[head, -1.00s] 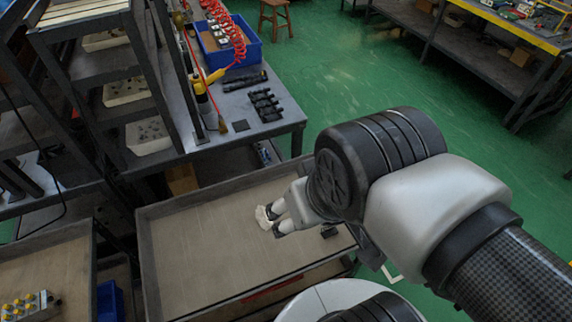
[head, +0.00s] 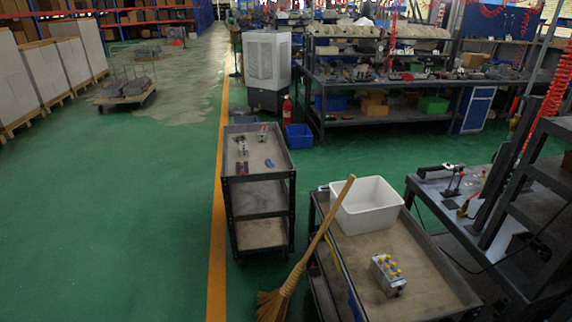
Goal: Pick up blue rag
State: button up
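No clear blue rag shows in the head view. Small blue items (head: 242,167) lie on the top tray of a grey cart (head: 229,176) left of centre, too small to tell whether one is a rag. My gripper and arm are out of view, so what my gripper holds is hidden.
A second cart (head: 444,284) carries a white bin (head: 366,205) and a valve block with yellow caps (head: 388,275). A broom (head: 303,262) leans against it. A dark workbench (head: 432,187) stands at right. The green floor is open at left, beyond the yellow line (head: 218,230).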

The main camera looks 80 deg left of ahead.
aim_at(268, 162)
jog(key=u, duration=2.7)
jog(key=i+j+u, duration=0.85)
jog(key=i+j, duration=0.2)
jog(key=i, duration=0.15)
jog(key=i+z, duration=0.1)
jog(key=i, duration=0.45)
jog(key=i+j+z, duration=0.1)
jog(key=i, duration=0.4)
jog(key=i+j+z, duration=0.1)
jog(key=i, duration=0.45)
jog(key=i+j+z, duration=0.1)
jog(key=i, duration=0.4)
jog(key=i+z, duration=0.3)
jog(key=i, duration=0.15)
jog(key=i+j+z, duration=0.1)
jog(key=i+z, duration=0.2)
jog(key=i, duration=0.2)
jog(key=i+j+z, duration=0.3)
jog(key=i, duration=0.15)
jog(key=i+j+z, duration=0.3)
jog(key=i, duration=0.15)
jog(key=i+z, duration=0.6)
jog(key=z, duration=0.25)
jog(key=i+j+z, duration=0.1)
jog(key=i+z, duration=0.3)
jog(key=k, duration=0.1)
